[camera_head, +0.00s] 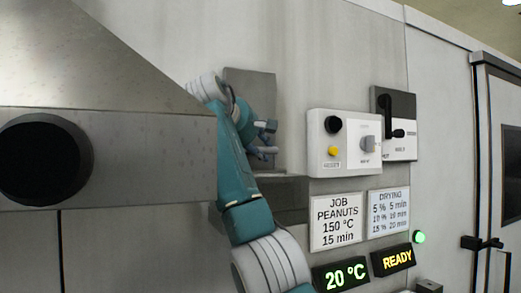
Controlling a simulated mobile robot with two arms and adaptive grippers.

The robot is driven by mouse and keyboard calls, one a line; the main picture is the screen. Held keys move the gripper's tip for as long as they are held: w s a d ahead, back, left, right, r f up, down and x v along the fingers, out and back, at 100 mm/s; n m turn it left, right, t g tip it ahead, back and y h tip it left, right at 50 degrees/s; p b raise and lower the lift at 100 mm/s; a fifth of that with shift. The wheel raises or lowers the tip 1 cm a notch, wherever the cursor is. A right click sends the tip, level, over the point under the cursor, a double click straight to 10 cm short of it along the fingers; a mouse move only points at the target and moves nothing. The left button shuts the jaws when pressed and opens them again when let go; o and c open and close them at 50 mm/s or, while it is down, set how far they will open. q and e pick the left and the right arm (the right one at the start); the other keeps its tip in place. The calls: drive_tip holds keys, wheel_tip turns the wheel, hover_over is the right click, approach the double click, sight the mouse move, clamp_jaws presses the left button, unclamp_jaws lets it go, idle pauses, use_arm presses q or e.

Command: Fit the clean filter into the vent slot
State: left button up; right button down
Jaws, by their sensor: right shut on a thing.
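My right arm reaches up from the bottom middle, and its gripper (267,138) is at the wall, left of the control box. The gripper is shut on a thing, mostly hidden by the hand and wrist. A flat grey upright panel (250,82) shows right behind the hand and looks like the clean filter, though its grip point is hidden. Below the gripper a dark recess with a ledge (290,194) opens in the wall, partly behind my forearm. It may be the vent slot; I cannot tell for sure. My left gripper is not in view.
A large metal housing with a black round part (42,160) fills the left. Signs and lit displays (341,274) sit below.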

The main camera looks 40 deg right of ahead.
drive_tip(key=shift+f+b, duration=0.75)
drive_tip(key=shift+f, duration=0.1)
drive_tip(key=c, duration=1.3)
unclamp_jaws()
drive_tip(key=shift+a, duration=0.1)
